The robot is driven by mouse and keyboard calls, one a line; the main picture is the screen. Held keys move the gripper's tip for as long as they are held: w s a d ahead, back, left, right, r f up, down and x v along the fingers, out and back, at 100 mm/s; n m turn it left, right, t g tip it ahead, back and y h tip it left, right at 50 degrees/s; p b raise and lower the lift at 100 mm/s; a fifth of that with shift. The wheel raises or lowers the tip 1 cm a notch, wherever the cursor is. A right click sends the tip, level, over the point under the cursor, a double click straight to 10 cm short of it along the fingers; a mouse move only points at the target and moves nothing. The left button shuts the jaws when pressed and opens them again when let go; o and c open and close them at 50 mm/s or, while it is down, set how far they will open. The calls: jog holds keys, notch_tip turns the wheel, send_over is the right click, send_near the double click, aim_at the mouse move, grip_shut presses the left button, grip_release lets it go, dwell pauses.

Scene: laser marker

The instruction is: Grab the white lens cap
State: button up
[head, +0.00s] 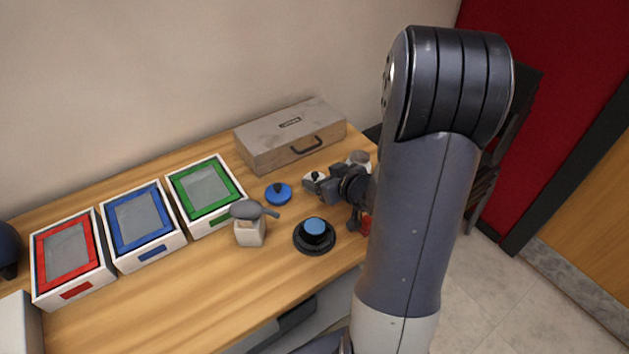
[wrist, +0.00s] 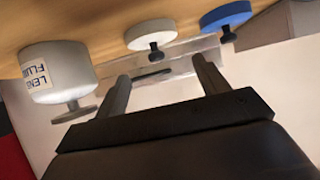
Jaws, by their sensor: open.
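The white lens cap (head: 310,176) is a round white disc with a black knob, lying on the wooden table at the right in the head view. It also shows in the wrist view (wrist: 146,32), near the top middle. My gripper (wrist: 161,70) is open and empty, with its two fingers pointing toward the cap. The cap's knob appears just beyond the fingertips, roughly between them, and looks clear of both. In the head view my gripper (head: 326,185) is right beside the cap and partly hides it.
A blue cap (head: 278,195) lies left of the white one. A lens fluid jar (wrist: 60,68) stands on the other side. A metal case (head: 290,138) is behind. A black round device (head: 314,246) and a grey-topped white block (head: 250,232) stand in front. Coloured trays (head: 143,262) line the left.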

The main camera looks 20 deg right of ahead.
aim_at(317, 175)
jog(key=x, duration=0.4)
jog(key=shift+w+d+f, duration=0.1)
jog(key=shift+f, duration=0.35)
jog(key=shift+w+f, duration=0.2)
jog(key=shift+w, duration=0.2)
jog(key=shift+c, duration=0.4)
